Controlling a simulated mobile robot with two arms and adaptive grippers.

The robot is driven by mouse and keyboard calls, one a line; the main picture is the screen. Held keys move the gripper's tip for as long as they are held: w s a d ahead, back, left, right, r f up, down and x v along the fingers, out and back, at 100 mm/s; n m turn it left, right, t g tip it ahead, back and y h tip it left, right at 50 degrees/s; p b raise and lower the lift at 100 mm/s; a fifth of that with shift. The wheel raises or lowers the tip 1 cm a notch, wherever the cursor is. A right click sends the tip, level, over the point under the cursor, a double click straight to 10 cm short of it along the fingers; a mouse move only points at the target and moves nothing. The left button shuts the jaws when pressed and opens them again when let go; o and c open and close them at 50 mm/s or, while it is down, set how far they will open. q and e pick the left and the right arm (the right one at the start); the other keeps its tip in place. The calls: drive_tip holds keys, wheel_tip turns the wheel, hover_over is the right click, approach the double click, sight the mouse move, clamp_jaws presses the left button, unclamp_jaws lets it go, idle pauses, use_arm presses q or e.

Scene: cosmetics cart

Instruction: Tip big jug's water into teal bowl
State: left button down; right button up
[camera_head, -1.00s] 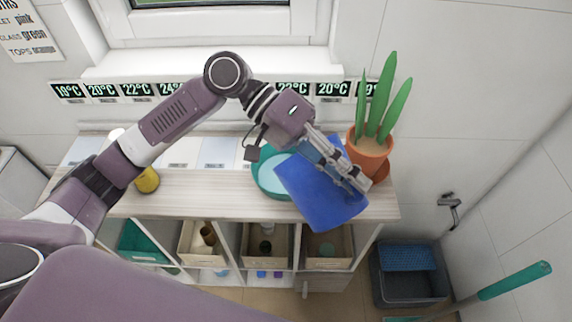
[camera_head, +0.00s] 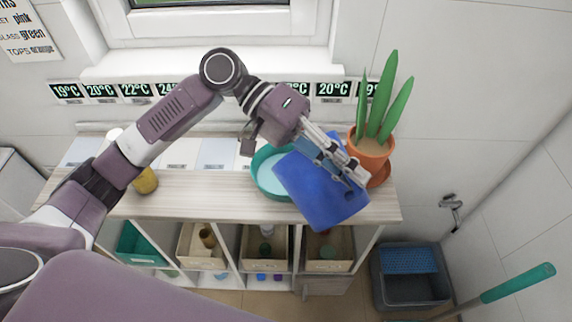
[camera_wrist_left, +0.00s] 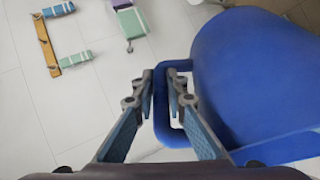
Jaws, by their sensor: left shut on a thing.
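The big jug (camera_head: 318,192) is blue and hangs tilted over the right end of the cart top. My left gripper (camera_head: 348,168) is shut on its handle. The left wrist view shows the fingers (camera_wrist_left: 162,82) around the handle and the jug's wide blue body (camera_wrist_left: 255,75) to the right. The teal bowl (camera_head: 257,182) stands on the top, left of and partly behind the jug, which covers its right side. A pale blue surface shows inside the bowl. The jug's mouth and any stream are not clearly visible. My right gripper is out of view.
A potted plant (camera_head: 370,149) stands close to the right of the gripper. A yellow cup (camera_head: 146,181) stands on the left of the wooden top (camera_head: 205,190). Cubbies with bins lie below. A grey tub (camera_head: 410,288) is on the floor at right.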

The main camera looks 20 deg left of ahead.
use_arm(q)
drive_tip(key=shift+b, duration=0.3)
drive_tip(key=shift+w+a+r, duration=0.1)
drive_tip(key=shift+w+r, duration=0.05)
drive_tip(key=shift+a+h+b, duration=0.1)
drive_tip(key=shift+h+b, duration=0.2)
drive_tip(key=shift+w+a, duration=0.15)
drive_tip(key=shift+r, duration=0.1)
